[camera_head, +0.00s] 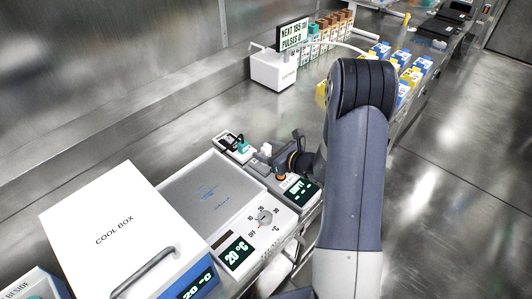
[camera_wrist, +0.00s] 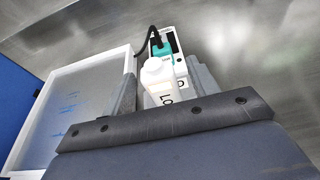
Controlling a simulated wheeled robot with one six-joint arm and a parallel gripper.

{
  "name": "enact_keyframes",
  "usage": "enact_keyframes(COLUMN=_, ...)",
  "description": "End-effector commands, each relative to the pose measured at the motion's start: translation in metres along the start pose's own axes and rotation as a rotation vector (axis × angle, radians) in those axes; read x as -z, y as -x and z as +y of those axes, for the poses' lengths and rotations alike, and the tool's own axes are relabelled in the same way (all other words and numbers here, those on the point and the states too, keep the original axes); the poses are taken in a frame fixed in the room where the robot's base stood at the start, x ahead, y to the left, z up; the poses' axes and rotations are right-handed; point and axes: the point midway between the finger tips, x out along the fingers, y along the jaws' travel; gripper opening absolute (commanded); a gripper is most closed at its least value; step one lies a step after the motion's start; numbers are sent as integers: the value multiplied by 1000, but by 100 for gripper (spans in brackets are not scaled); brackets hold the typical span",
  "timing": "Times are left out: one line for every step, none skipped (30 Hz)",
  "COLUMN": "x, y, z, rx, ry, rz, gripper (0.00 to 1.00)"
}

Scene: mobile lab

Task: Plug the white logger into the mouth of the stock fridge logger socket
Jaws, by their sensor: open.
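The white logger (camera_wrist: 158,76), with dark lettering on its front, shows between the two grey fingers of my gripper (camera_wrist: 165,88) in the wrist view. The fingers stand apart on either side of it; whether either touches it I cannot tell. In the head view my gripper (camera_head: 268,158) is low over the bench, and a small white part of the logger (camera_head: 265,149) shows at its tip. Just beyond is a small white unit (camera_head: 234,146) with a teal plug and black parts, also in the wrist view (camera_wrist: 181,66). I cannot make out which mouth is the stock fridge socket.
A dark unit with a lit display (camera_head: 299,187) sits below my gripper. A hotplate-like device with a dial (camera_head: 222,187) and a white cool box (camera_head: 117,232) stand to the left. A white machine (camera_head: 272,72) and several boxes stand behind. Bench between is clear.

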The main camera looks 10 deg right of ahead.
Motion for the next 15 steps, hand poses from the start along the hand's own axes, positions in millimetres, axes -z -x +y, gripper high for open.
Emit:
enact_keyframes(x=-1, y=-5, z=0, rx=-1, ry=0, rz=0, gripper=56)
enact_keyframes(x=-1, y=-7, z=0, rx=-1, ry=0, rz=0, gripper=56)
enact_keyframes(x=0, y=-8, z=0, rx=0, ry=0, rz=0, gripper=56)
enact_keyframes(x=0, y=-9, z=0, rx=0, ry=0, rz=0, gripper=56)
enact_keyframes(x=0, y=-9, z=0, rx=1, ry=0, rz=0, gripper=56)
enact_keyframes(x=0, y=-9, z=0, rx=1, ry=0, rz=0, gripper=56)
enact_keyframes(x=0, y=-9, z=0, rx=1, ry=0, rz=0, gripper=56)
enact_keyframes(x=0, y=-9, z=0, rx=1, ry=0, rz=0, gripper=56)
enact_keyframes(x=0, y=-9, z=0, rx=1, ry=0, rz=0, gripper=56)
enact_keyframes(x=0, y=-9, z=0, rx=1, ry=0, rz=-1, gripper=56)
enact_keyframes(x=0, y=-9, z=0, rx=1, ry=0, rz=-1, gripper=53)
enact_keyframes(x=0, y=-9, z=0, rx=1, ry=0, rz=-1, gripper=50)
enact_keyframes(x=0, y=-9, z=0, rx=1, ry=0, rz=0, gripper=47)
enact_keyframes(x=0, y=-9, z=0, rx=1, ry=0, rz=-1, gripper=45)
enact_keyframes(x=0, y=-8, z=0, rx=1, ry=0, rz=-1, gripper=42)
